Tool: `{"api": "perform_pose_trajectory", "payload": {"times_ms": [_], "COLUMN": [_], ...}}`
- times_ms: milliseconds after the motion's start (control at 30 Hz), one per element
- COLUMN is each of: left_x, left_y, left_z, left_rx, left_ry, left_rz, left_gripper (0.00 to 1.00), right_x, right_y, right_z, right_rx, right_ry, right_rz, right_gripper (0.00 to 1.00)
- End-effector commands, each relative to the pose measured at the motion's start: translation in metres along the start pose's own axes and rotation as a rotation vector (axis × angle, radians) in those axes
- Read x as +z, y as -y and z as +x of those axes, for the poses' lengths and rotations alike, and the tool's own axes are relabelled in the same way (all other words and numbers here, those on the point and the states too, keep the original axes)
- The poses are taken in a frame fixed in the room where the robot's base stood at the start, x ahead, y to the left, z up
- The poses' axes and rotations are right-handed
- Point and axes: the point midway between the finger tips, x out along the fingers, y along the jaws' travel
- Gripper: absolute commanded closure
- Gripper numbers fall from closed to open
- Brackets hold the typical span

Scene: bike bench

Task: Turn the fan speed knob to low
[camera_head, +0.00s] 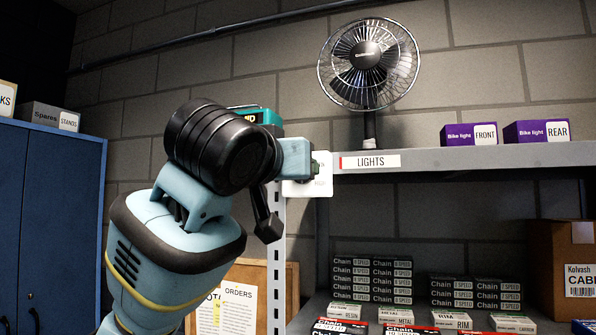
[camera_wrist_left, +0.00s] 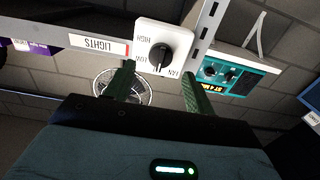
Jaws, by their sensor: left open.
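The fan speed knob (camera_wrist_left: 159,56) is a round black dial on a white plate (camera_wrist_left: 178,36) fixed by the metal upright. The plate reads upside down in the left wrist view, with HIGH and FAN legible; I cannot tell the knob's exact setting. In the head view the plate (camera_head: 322,187) shows, but the knob is hidden behind my left gripper (camera_head: 314,165). My left gripper (camera_wrist_left: 160,88) is open and empty, its green fingers apart, pointing toward the plate near the knob. Contact cannot be told. My right gripper is not in view.
A desk fan (camera_head: 369,65) stands on the shelf (camera_head: 460,157) labelled LIGHTS. Purple bike light boxes (camera_head: 470,134) sit to its right. A teal device with dials (camera_wrist_left: 236,74) is beside the upright (camera_wrist_left: 208,24). A blue cabinet (camera_head: 60,200) stands at left.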

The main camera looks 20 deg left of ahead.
Motion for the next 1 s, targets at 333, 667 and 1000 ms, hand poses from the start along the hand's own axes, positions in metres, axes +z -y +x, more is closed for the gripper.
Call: {"api": "perform_pose_trajectory", "payload": {"times_ms": [333, 667, 1000], "left_x": [0.000, 0.000, 0.000], "left_y": [0.000, 0.000, 0.000], "left_z": [0.040, 0.044, 0.043], "left_rx": [-0.001, 0.000, 0.000], "left_ry": [0.000, -0.001, -0.001], "left_rz": [0.000, 0.000, 0.000], "left_gripper": [0.46, 0.46, 0.88], "right_x": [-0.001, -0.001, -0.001], "right_y": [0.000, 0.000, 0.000], "right_z": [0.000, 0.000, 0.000], "right_rx": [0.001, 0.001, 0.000], "right_ry": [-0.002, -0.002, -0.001], "right_rz": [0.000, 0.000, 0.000], "right_gripper": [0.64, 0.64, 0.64]}}
